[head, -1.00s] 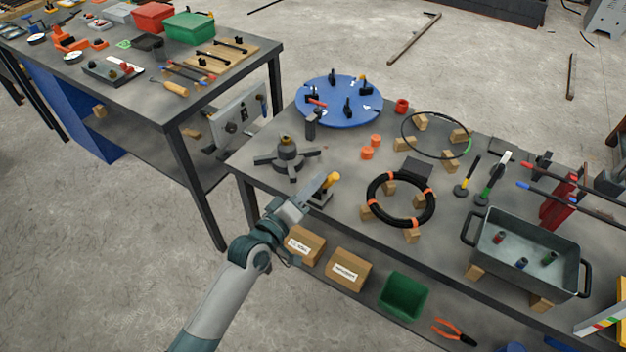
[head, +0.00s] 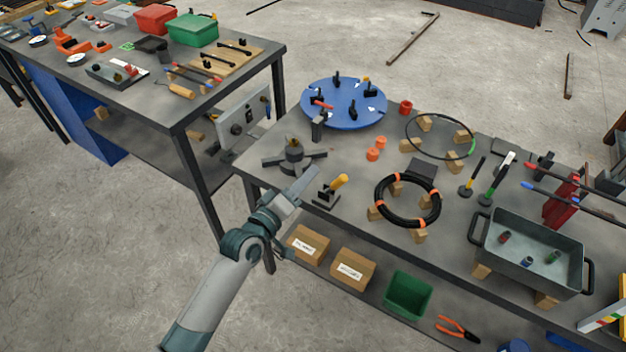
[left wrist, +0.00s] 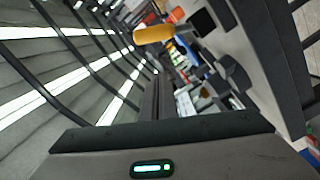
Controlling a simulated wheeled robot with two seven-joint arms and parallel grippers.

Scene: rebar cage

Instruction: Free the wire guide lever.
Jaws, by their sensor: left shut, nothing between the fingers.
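The wire guide lever, with a yellow handle (head: 340,182) on a dark base (head: 326,199), stands at the near left edge of the right-hand workbench. Its handle leans up to the right. The yellow handle also shows in the left wrist view (left wrist: 153,34), near the top, beyond the fingers. My left gripper (head: 308,178) is shut and empty, just left of the lever, with a small gap between them in the head view. Its closed fingers show in the left wrist view (left wrist: 158,98). My right gripper is in neither view.
A dark three-armed fixture (head: 294,157) stands behind my left gripper. A blue round plate (head: 345,113) with black clamps lies farther back. A black cable coil (head: 380,207) with orange ties lies right of the lever. Cardboard boxes (head: 308,244) sit on the lower shelf.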

